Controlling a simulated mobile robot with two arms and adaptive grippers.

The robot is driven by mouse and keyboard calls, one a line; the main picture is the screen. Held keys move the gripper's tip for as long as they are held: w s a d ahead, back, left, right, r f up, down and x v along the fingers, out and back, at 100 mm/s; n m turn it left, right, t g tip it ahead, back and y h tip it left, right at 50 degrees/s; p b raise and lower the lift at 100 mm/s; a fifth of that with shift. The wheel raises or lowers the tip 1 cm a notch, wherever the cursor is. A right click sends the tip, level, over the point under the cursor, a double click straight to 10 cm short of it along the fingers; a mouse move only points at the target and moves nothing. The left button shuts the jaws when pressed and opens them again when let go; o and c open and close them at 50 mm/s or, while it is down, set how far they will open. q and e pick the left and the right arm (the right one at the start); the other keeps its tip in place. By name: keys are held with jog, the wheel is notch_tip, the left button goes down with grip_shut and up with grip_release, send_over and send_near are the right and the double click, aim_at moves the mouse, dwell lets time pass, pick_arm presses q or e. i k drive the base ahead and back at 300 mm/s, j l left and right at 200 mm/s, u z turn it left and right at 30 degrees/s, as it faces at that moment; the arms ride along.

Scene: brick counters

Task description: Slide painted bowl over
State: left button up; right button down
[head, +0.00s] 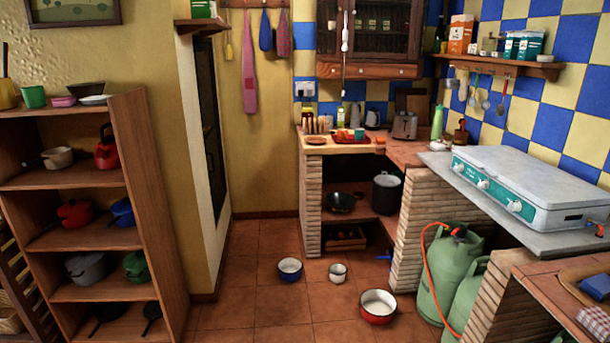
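Three bowl-like vessels stand apart on the tiled floor. A pink bowl (63,102) and a dark bowl (87,89) sit on top of the wooden shelf at the left. I cannot tell which of these is the painted bowl. Neither of my grippers shows in the head view.
The wooden shelf (150,190) with pots stands at the left. Brick counters (310,205) stand at the back and right. Green gas bottles (447,270) with an orange hose stand under the stove (535,180). The floor (255,250) between is mostly clear.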

aim_at(338, 203)
jog(key=i, duration=2.3)
jog(key=i+j+z, duration=0.1)
jog(key=i, duration=1.05)
jog(key=i+j, duration=0.1)
jog(key=i, duration=1.1)
